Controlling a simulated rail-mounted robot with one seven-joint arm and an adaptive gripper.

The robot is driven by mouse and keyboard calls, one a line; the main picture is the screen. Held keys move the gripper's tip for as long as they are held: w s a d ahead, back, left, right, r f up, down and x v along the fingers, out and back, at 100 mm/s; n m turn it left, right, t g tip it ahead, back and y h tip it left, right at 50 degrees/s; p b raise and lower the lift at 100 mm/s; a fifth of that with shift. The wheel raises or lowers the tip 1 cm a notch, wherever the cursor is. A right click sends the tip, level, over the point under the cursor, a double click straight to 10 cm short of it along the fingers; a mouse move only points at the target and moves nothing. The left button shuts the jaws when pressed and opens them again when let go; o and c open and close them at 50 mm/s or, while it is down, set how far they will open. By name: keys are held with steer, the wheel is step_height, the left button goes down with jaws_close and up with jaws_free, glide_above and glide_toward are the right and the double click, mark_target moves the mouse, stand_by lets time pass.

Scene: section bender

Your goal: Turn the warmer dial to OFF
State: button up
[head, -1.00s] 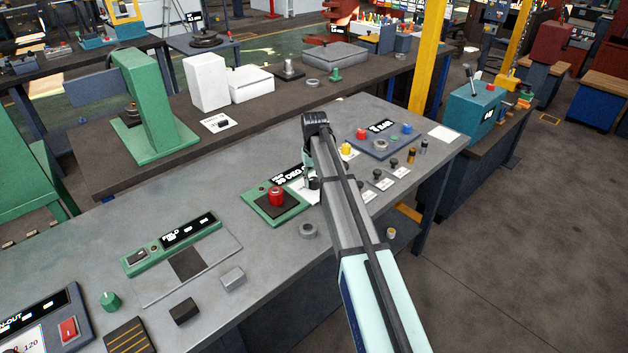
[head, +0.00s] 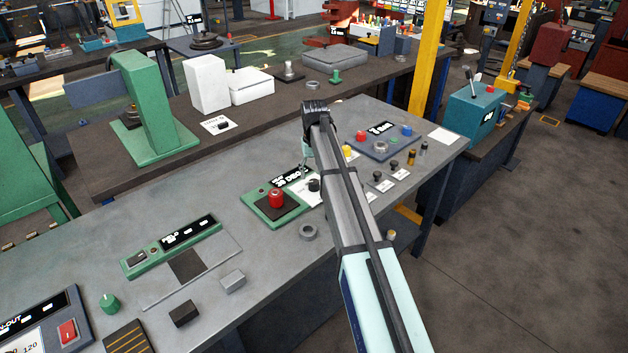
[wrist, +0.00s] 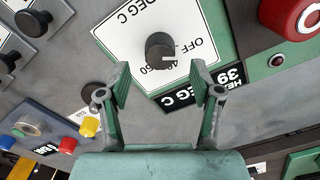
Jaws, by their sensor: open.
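The warmer dial is a round black knob (wrist: 160,50) on a white label plate (wrist: 128,40) in the wrist view. The plate's lettering is upside down, with OFF to the right of the knob. A short pale mark shows on the knob's lower right; its exact setting is hard to read. In the head view my gripper (head: 306,152) is mostly hidden by my arm.
A red knob (wrist: 291,16) stands on the green unit near the dial. A dark display (wrist: 188,95) lies by the plate. A blue-grey panel (head: 366,146) with coloured buttons and several small black knobs are on the other side.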

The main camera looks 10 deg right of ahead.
mark_target(314, 182)
step_height(314, 182, up, 7)
steer(key=shift+r, duration=0.2)
stand_by(0.3)
